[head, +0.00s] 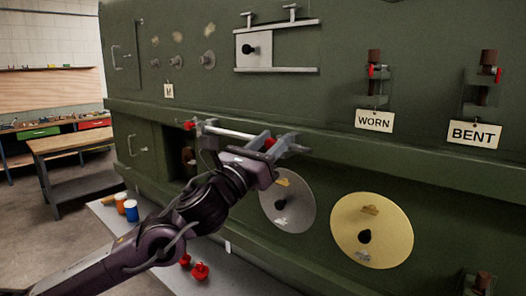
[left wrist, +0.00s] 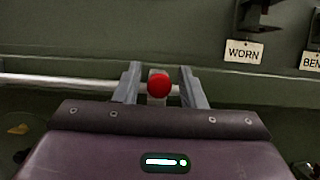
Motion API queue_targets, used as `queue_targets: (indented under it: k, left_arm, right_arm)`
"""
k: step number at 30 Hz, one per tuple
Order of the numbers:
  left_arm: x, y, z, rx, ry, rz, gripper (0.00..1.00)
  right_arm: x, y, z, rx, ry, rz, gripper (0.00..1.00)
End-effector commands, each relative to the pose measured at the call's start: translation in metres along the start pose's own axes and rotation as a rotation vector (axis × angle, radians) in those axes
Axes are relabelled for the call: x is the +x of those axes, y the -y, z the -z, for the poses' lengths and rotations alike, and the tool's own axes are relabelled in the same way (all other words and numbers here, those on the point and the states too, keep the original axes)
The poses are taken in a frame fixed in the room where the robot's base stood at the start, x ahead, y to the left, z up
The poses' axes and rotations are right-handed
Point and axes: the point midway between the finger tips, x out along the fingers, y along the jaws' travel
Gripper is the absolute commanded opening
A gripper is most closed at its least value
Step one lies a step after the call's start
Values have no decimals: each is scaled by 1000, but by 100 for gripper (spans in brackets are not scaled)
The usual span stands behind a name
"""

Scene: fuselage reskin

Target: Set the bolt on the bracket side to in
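A pale horizontal bar (head: 232,133) runs along the green fuselage wall. A red knob (head: 188,125) shows at its left end, by a grey bracket (head: 207,128). Another red knob (head: 270,143) is near its right end. My left gripper (head: 280,142) is at this right knob. In the left wrist view the right knob (left wrist: 159,85) sits between the two grey fingers, with a narrow gap on each side, and the bar (left wrist: 60,81) passes behind. The fingers stand apart. The bolt's in or out position cannot be told. My right gripper is not in view.
Tags marked WORN (head: 374,121) and BENT (head: 476,134) hang under red-handled fittings at the right. A grey disc (head: 288,208) and a yellow disc (head: 372,232) are on the lower wall. A low shelf below holds orange and blue cups (head: 131,211) and red knobs (head: 200,271).

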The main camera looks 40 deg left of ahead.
Motion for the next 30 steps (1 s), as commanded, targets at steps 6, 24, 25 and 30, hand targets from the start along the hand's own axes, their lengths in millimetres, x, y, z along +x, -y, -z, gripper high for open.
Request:
queue_targets:
  k: [6,24,25,30]
  left_arm:
    - [-23,-1,6,-4,-1,-4,37]
    - [-74,-1,2,2,-2,-2,37]
    - [-74,-1,2,2,-2,-2,37]
    - [-74,-1,2,2,-2,-2,37]
  right_arm:
    - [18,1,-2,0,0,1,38]
    - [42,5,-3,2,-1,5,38]
    - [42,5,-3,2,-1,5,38]
    - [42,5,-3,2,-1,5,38]
